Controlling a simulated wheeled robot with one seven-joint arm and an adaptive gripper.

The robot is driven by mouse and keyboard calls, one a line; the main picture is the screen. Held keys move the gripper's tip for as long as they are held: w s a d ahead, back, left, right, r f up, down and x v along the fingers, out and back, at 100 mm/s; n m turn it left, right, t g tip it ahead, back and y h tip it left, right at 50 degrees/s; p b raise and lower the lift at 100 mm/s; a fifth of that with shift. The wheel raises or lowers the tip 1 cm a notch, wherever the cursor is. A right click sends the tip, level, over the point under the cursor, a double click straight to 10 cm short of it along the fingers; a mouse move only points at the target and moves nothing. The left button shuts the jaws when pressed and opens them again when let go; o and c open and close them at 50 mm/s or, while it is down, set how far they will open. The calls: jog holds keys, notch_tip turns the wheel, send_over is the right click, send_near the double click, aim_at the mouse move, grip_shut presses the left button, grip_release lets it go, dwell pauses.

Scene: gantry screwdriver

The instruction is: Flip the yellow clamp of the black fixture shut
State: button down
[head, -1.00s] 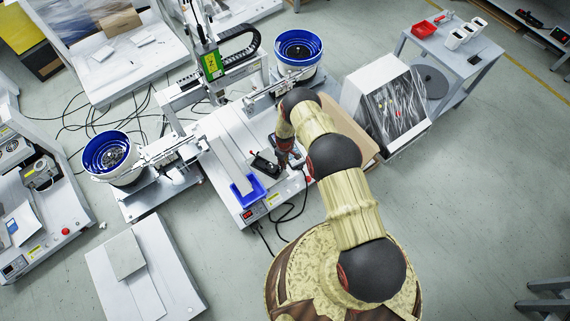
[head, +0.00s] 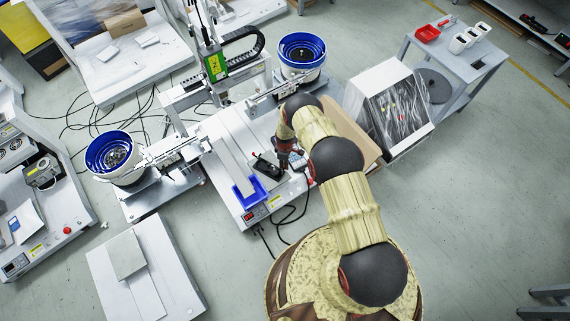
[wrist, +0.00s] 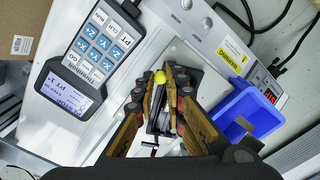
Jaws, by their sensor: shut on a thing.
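The black fixture (head: 266,167) lies on the white machine bed, left of my gripper (head: 285,158) in the head view. In the wrist view the dark fixture (wrist: 190,72) shows behind and between the fingers. The yellow clamp shows as a round yellow tip (wrist: 160,77) right at the fingertips. My gripper (wrist: 168,80) is shut around it, with a narrow gap between the fingers. A thin black and metal part (wrist: 152,146) shows lower between the fingers. The fingers hide much of the fixture, and the clamp's angle is hard to tell.
A keypad with a display (wrist: 95,55) lies beside the fixture. A blue tray (wrist: 250,112) stands on the other side, near the control panel (wrist: 264,84). The green-fronted gantry head (head: 214,66) and two blue-rimmed bowl feeders (head: 302,50) stand around the bed.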

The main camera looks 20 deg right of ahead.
jog(key=c, duration=1.8)
grip_release()
notch_tip(320, 180, up, 12)
jog(key=shift+f, duration=0.1)
